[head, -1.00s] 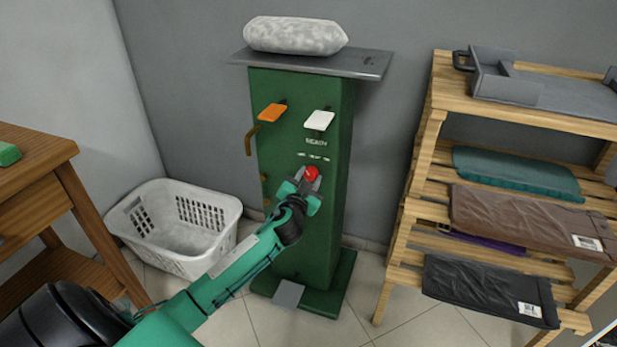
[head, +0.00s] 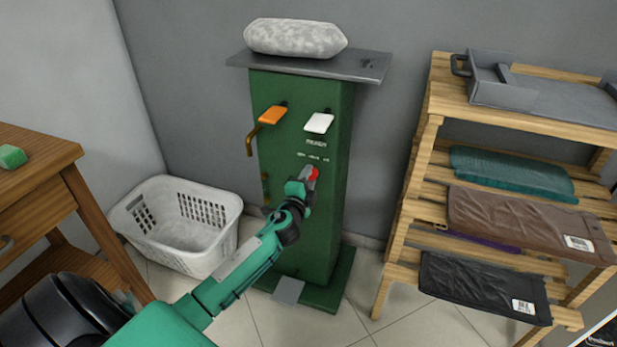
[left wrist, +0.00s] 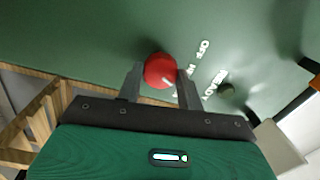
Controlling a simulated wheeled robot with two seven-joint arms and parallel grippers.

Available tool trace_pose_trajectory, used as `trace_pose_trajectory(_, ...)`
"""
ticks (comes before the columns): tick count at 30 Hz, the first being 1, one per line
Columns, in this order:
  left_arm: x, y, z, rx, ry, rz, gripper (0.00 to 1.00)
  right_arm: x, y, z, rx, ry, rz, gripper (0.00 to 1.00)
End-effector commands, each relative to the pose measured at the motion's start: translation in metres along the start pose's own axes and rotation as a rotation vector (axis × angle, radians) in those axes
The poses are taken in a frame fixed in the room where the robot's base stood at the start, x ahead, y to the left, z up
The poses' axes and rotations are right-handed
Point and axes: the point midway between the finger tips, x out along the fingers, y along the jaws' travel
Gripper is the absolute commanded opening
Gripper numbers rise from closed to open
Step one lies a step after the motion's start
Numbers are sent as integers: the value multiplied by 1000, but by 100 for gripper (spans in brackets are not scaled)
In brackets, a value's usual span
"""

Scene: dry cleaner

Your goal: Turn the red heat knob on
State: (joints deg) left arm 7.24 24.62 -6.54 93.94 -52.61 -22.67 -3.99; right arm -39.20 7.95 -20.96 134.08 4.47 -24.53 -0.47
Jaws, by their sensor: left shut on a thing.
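The red heat knob (head: 313,173) sits on the front of the green machine cabinet (head: 335,215), below small white lettering. My left gripper (head: 306,178) is at the knob with its fingers around it, and covers part of it. In the left wrist view the round red knob (left wrist: 160,70) lies between the two grey fingertips (left wrist: 158,82), which are shut on it. Part of the white lettering beside the knob shows there too. My right gripper is not in view.
An orange lever (head: 272,115) and a white lever (head: 319,122) stick out above the knob. A metal shelf with a grey padded roll (head: 295,37) tops the cabinet. A white laundry basket (head: 215,240) stands left, a wooden rack (head: 425,130) with folded garments right.

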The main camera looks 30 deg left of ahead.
Motion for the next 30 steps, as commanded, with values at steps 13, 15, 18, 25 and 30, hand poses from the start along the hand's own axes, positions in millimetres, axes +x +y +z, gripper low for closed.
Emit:
trace_pose_trajectory(13,0,1,0,282,16,-1,15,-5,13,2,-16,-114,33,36)
trace_pose_trajectory(15,0,1,0,305,17,-1,15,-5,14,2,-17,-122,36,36)
trace_pose_trajectory(18,0,1,0,328,19,-2,15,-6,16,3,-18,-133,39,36)
trace_pose_trajectory(25,0,2,0,350,20,-2,15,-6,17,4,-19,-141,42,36)
trace_pose_trajectory(30,0,2,0,351,20,-2,15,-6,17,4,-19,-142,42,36)
